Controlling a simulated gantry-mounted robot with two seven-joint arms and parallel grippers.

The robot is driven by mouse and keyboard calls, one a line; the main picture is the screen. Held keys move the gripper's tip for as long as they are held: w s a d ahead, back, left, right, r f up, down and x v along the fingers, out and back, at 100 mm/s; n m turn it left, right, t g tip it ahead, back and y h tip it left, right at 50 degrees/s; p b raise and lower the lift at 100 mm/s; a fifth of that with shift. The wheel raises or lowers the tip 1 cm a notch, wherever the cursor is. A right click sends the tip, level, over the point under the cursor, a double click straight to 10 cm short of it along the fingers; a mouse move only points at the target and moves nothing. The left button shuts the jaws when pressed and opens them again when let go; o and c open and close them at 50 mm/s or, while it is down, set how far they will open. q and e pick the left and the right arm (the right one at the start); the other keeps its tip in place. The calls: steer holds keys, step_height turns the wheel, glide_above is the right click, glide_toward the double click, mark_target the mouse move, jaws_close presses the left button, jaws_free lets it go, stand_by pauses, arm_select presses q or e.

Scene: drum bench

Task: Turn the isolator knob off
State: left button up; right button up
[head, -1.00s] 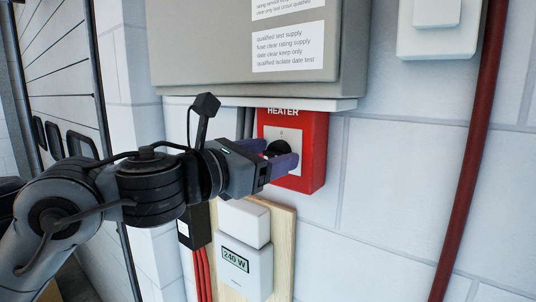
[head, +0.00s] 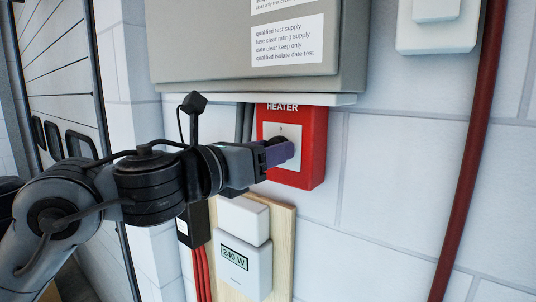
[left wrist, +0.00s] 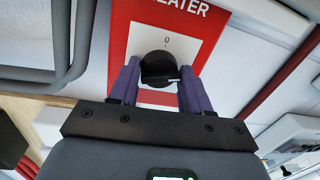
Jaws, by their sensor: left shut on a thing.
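The red isolator box (head: 315,150) labelled HEATER is fixed to the wall under a grey cabinet. Its black round knob (left wrist: 158,64) sits on a white plate, with a "0" mark above it in the left wrist view. A white pointer line on the knob points toward the lower right there, away from the "0". My left gripper (head: 281,153) has its purple fingers shut on the knob, one on each side. In the head view the fingers hide most of the knob. My right gripper is not in view.
The grey cabinet (head: 210,45) and its ledge are just above the box. A white unit with a 240 W display (head: 245,265) is on a wooden board below. A dark red pipe (head: 468,160) runs down the wall at right, with bare wall between.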

arm_select(q)
steer(key=shift+f+n+t+y+b, duration=0.25)
steer(key=shift+n+t, duration=0.2)
steer(key=shift+n, duration=3.4)
steer(key=shift+n+t+y+b, duration=0.15)
steer(key=shift+n+t+y, duration=0.25)
steer(key=shift+n, duration=3.45)
steer(key=shift+w, duration=0.1)
steer(key=o, duration=1)
